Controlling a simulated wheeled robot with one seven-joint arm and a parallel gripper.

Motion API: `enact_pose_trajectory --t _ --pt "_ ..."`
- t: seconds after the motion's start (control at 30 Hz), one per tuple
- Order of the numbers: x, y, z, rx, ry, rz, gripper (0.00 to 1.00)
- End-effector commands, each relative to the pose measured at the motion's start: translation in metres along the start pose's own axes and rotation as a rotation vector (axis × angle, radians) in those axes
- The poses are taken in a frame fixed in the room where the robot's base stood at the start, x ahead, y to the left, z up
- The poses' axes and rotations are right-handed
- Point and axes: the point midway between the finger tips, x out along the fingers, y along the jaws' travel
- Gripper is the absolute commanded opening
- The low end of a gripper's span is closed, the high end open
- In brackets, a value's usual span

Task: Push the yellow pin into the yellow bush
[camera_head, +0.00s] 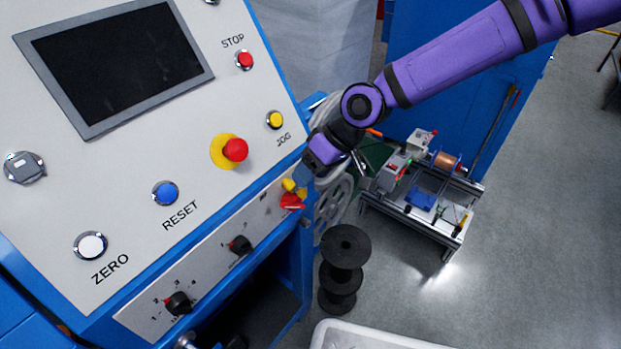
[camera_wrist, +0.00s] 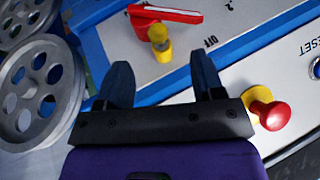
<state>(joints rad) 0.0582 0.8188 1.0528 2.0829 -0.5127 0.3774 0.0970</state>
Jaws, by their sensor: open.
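A small yellow piece with a darker round end (camera_wrist: 158,38) stands out from the panel beside a red switch handle (camera_wrist: 172,14) in the wrist view. It looks like the yellow pin and bush in line, but I cannot tell how deep the pin sits. The yellow piece lies ahead of the gap between the fingertips, apparently untouched.
A red emergency stop button (camera_wrist: 270,113) on a yellow base is close to my right finger in the wrist view. Grey spoked wheels (camera_wrist: 35,85) stand at the left.

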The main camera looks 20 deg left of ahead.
Motion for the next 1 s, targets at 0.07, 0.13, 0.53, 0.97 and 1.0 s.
enact_pose_trajectory --t 0.07,0.13,0.53,0.97,1.0 --pt "-0.006 0.0 -0.002 -0.001 0.001 0.001 0.62" --pt "-0.01 0.0 -0.004 -0.001 0.001 0.001 0.62" --pt "-0.035 0.0 -0.015 0.0 0.001 0.001 0.62" --pt "-0.047 0.0 -0.019 -0.001 -0.001 0.0 0.62" --pt "-0.047 0.0 -0.019 -0.001 -0.001 0.0 0.62"
